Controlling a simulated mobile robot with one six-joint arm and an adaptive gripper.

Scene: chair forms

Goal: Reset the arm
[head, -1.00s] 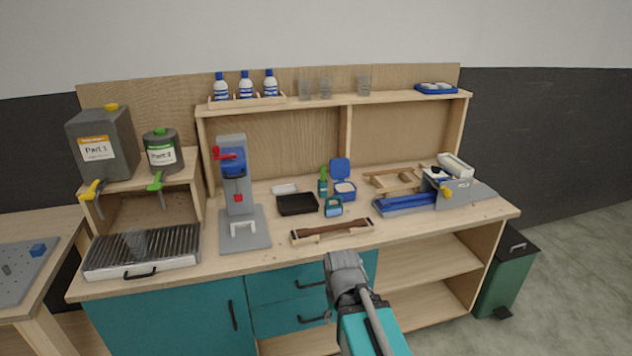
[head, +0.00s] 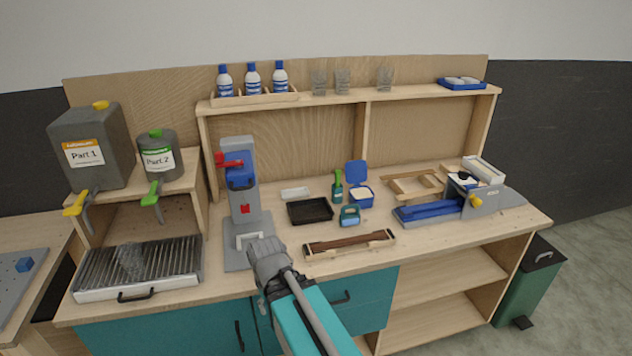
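My gripper (head: 262,250) shows in the head view at the end of my teal and grey arm, low and near the front edge of the workbench (head: 440,232). It overlaps the base of the grey press (head: 240,190) in the picture. I see it from behind, so its fingertips are hidden. I cannot tell whether it is open or shut, or whether it holds anything.
A wooden form (head: 348,243) and a black tray (head: 310,211) lie right of the press. A drain grate (head: 180,262) with a clear cup (head: 131,262) is at left, below the Part 1 (head: 88,150) and Part 2 (head: 158,157) containers. Bottles (head: 252,80) stand on the shelf.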

